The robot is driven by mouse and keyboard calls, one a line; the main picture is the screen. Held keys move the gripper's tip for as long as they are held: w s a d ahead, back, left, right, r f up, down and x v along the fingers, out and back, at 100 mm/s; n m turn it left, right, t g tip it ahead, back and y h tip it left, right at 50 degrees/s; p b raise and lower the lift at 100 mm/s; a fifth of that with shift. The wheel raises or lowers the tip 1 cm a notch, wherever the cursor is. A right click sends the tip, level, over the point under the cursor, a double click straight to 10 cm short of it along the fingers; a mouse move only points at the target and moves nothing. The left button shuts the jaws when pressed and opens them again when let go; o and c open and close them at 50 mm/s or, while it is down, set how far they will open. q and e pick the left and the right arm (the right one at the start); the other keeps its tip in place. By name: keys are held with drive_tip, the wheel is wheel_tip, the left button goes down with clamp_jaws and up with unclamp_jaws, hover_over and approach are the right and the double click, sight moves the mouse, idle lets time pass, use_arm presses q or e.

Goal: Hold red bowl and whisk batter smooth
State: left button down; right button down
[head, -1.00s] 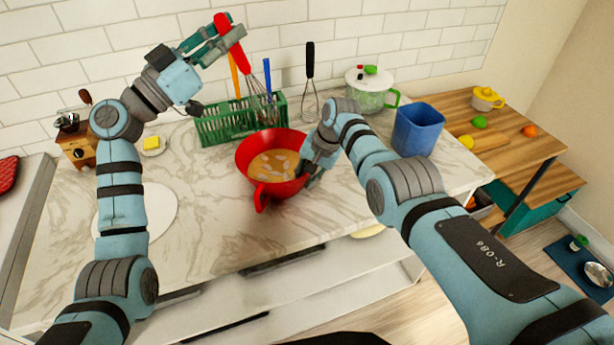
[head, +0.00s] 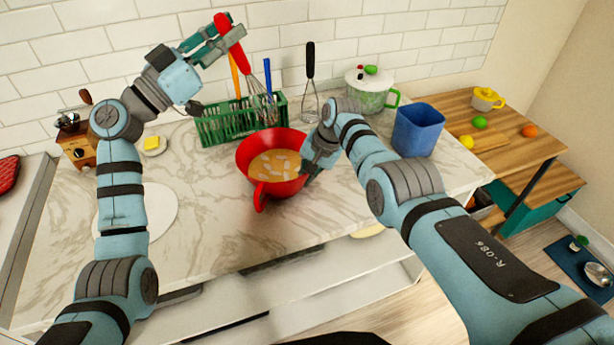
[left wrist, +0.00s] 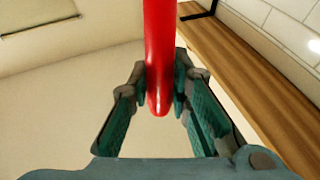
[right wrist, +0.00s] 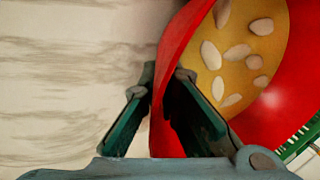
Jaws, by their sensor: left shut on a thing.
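The red bowl (head: 243,156) stands upright on the counter, with pale yellow batter (head: 274,166) and several pale lumps in it. My left gripper (head: 222,26) is shut on the red handle of the whisk (head: 238,47), also in the left wrist view (left wrist: 158,60). The whisk's wires hang down behind the bowl, in front of the green rack. My right gripper (right wrist: 166,75) has its fingers either side of the bowl's wall in the right wrist view. Whether they are clamped on it is unclear. In the head view my own arm hides its fingertips.
A green rack (head: 225,125) with upright utensils stands behind the bowl. A lidded pot (head: 372,95) and a blue container (head: 418,130) are to the right. A white plate (head: 160,205) lies left on the counter.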

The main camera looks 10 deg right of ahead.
sight(257, 111)
idle(0.3)
use_arm(q)
drive_tip(key=shift+y, duration=0.8)
drive_tip(key=d+f, duration=0.1)
drive_tip(key=w+d, duration=0.1)
drive_tip(key=d+f, duration=0.1)
drive_tip(key=shift+w+d+f, duration=0.25)
drive_tip(key=shift+w+f, duration=0.05)
drive_tip(key=shift+s+a+f, duration=0.15)
drive_tip(key=shift+a+f, duration=0.05)
drive_tip(key=shift+f, duration=0.4)
drive_tip(key=f, duration=0.1)
drive_tip(key=s+a+f, duration=0.1)
drive_tip(key=f, duration=0.1)
drive_tip(key=shift+a, duration=0.1)
drive_tip(key=f, duration=0.3)
drive_tip(key=w+d+f, duration=0.1)
drive_tip(key=f, duration=0.5)
drive_tip(key=shift+w+d+f, duration=0.15)
drive_tip(key=shift+d+f, duration=0.05)
drive_tip(key=shift+d, duration=0.1)
